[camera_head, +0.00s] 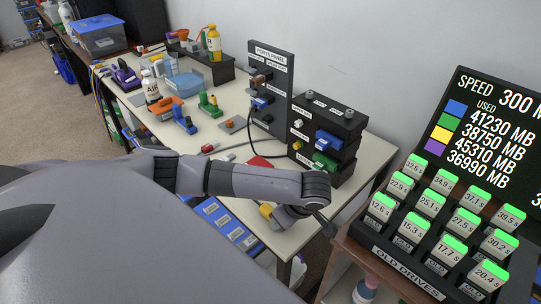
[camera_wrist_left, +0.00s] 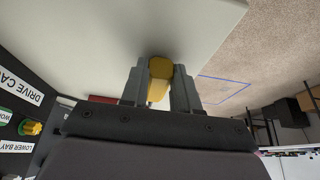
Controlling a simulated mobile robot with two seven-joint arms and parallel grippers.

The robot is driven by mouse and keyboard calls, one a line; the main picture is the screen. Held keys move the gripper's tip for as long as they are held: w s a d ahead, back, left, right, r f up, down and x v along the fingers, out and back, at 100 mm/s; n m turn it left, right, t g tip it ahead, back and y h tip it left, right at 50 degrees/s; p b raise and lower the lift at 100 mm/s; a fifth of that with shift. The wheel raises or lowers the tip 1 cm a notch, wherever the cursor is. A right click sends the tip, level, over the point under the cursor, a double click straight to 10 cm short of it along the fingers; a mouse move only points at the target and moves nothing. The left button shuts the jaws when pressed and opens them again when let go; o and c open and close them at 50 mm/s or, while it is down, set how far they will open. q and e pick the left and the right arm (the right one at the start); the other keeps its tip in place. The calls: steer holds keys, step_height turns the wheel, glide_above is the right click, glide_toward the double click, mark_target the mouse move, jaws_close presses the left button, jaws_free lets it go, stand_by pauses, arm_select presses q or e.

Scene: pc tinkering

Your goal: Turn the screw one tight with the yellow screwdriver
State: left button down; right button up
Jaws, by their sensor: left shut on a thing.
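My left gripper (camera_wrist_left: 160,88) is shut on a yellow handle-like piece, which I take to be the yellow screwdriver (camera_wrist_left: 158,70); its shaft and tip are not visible. In the head view a yellow piece (camera_head: 266,210) shows at the table's front edge beside my left wrist, partly hidden by the arm; the fingers cannot be made out there. The black drive cage (camera_head: 328,118) stands upright on the table's right part. Small silver screw-like pieces (camera_head: 348,114) sit on its top; which is screw one cannot be read. My right gripper is not in view.
A black ports panel (camera_head: 272,75) with a plugged cable stands left of the cage. Clamps, bottles and bins crowd the table (camera_head: 222,130) farther left. Old drives in a rack (camera_head: 405,270) and a speed screen (camera_head: 490,120) are at right. Blue drawers (camera_head: 210,208) lie below.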

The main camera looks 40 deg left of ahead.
arm_select(q)
steer(key=shift+r+p, duration=0.6)
steer(key=shift+p, duration=0.25)
steer(key=shift+r+p, duration=0.45)
steer(key=shift+r, duration=2.95)
